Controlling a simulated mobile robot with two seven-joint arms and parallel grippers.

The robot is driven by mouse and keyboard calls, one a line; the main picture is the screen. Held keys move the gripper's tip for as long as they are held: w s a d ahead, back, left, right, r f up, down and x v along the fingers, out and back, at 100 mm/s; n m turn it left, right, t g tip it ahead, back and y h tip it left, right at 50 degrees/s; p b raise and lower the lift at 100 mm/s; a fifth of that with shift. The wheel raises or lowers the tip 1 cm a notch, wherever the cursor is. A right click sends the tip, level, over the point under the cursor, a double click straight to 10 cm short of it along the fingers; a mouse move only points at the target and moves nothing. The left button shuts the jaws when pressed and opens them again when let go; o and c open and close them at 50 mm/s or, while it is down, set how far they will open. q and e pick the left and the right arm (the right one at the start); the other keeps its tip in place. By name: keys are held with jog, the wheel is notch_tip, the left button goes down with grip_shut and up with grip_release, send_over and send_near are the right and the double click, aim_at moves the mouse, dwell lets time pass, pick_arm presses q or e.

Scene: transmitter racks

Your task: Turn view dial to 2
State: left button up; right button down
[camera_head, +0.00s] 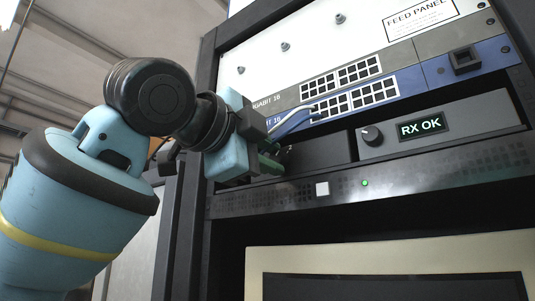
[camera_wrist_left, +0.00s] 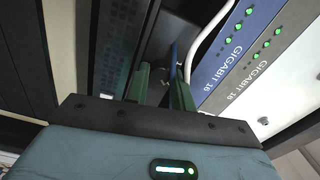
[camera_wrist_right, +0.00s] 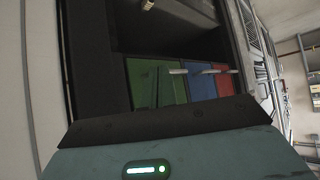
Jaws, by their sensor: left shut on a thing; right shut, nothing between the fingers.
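The dial (camera_head: 371,135) is a dark round knob with a light mark, left of a lit display (camera_head: 421,126) reading "RX OK" on a grey rack unit. Any numbers around it are too small to read. My left gripper (camera_head: 272,158) is left of the dial and apart from it, at the left end of a black rack panel. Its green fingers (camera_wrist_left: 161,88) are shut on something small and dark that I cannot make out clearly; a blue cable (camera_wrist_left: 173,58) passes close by. My right gripper (camera_wrist_right: 157,88) is shut and empty, seen only in the right wrist view.

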pick_arm(q)
jog(key=o, duration=1)
jog(key=shift+n, duration=0.3)
